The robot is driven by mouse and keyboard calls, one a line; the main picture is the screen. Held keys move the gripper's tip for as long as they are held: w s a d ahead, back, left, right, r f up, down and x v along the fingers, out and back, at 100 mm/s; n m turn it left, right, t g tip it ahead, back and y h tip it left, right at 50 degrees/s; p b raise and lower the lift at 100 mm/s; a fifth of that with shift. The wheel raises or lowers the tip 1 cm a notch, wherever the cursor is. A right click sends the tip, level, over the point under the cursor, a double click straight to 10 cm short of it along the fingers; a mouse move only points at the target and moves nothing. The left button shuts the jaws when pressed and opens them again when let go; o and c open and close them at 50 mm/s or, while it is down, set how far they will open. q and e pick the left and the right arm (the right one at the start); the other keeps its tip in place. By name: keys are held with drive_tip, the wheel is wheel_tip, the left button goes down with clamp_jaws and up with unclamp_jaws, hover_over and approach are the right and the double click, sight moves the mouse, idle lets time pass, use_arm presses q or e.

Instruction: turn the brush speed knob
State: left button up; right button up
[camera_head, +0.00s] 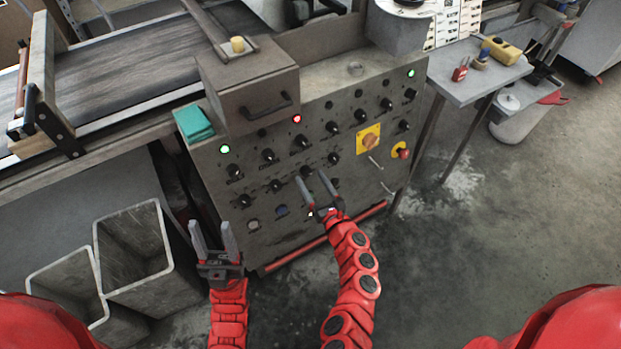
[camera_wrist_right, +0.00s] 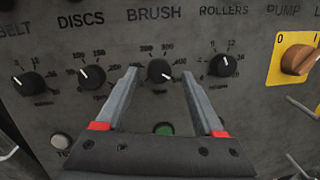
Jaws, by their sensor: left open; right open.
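The brush speed knob (camera_wrist_right: 159,70) is round and black, under the word BRUSH on the grey panel. Its white mark points to the lower right. In the head view the knob (camera_head: 306,171) sits by the fingertips of my right gripper. My right gripper (camera_wrist_right: 161,76) is open, pointing at the panel, with one finger on each side of the knob in the picture. I cannot tell whether the fingers touch it; no contact is clear. My left gripper (camera_head: 212,226) is open and empty, low in front of the panel's left side.
The discs knob (camera_wrist_right: 92,76) and rollers knob (camera_wrist_right: 222,65) flank the brush knob. A yellow-plated pump switch (camera_wrist_right: 299,61) is further right. A green button (camera_wrist_right: 163,129) lies below. Grey bins (camera_head: 133,250) stand left; a drawer box (camera_head: 250,90) juts out above.

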drive_tip(key=shift+w+a, duration=0.25)
drive_tip(key=shift+w, duration=0.3)
clamp_jaws()
